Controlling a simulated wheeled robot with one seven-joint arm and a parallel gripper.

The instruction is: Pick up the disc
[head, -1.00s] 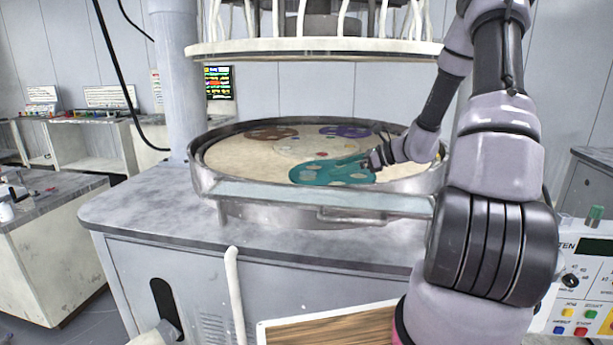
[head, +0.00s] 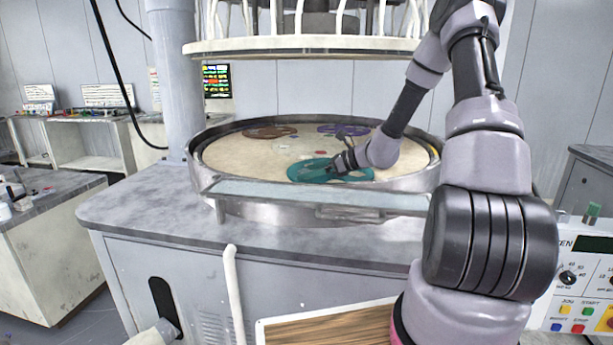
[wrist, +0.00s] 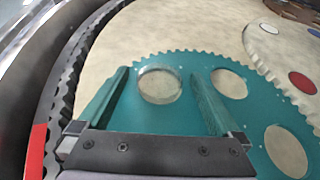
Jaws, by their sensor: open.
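A clear, glass-like disc (wrist: 160,86) lies in a round hole of the teal toothed carrier (wrist: 180,122), near the carrier's edge. The carrier also shows in the head view (head: 308,171), lying on the pale round platen. My gripper (wrist: 158,72) is open, with one finger on each side of that hole in the wrist view. The fingers reach over the carrier and do not hold the disc; I cannot tell their height above it. In the head view my gripper (head: 338,166) is over the carrier, and the disc is too small to make out.
A white carrier (wrist: 275,58) with red, blue and white discs lies beside the teal one. Brown (head: 270,132) and purple (head: 343,130) carriers lie farther back. A metal rim (head: 425,178) encloses the platen (head: 235,158). An upper plate (head: 315,45) hangs above.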

